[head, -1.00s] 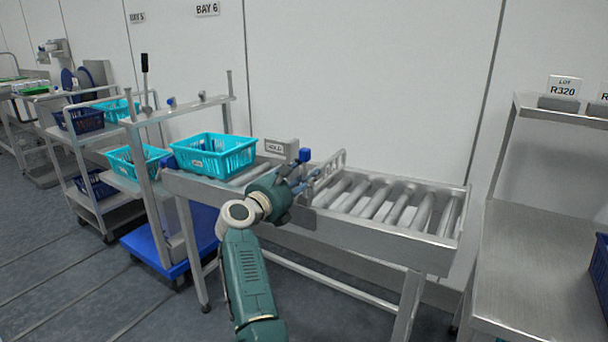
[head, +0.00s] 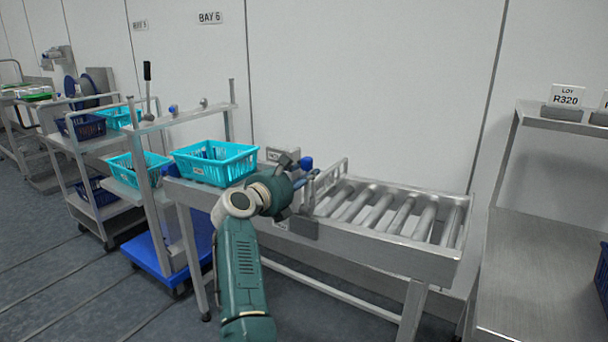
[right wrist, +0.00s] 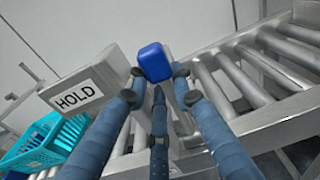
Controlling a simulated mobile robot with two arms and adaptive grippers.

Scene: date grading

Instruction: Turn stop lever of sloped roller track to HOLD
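The sloped roller track (head: 385,245) stands ahead with bare metal rollers at its right. The stop lever's blue knob (head: 306,163) stands up at the track's near side, beside a small grey sign plate (head: 277,155). In the right wrist view the plate (right wrist: 75,97) reads HOLD, left of the blue knob (right wrist: 154,62). My right gripper (head: 302,179) is at the knob. Its blue-grey fingers (right wrist: 158,85) are spread, with the knob between and just beyond their tips; I cannot tell whether they touch it. The lever's shaft is mostly hidden. My left gripper is out of view.
A turquoise crate (head: 215,170) sits on the track's left end. A metal frame with a blue base (head: 180,250) and carts with crates stand left. A steel bench (head: 540,265) with an R320 sign (head: 567,95) stands right. The wall is close behind.

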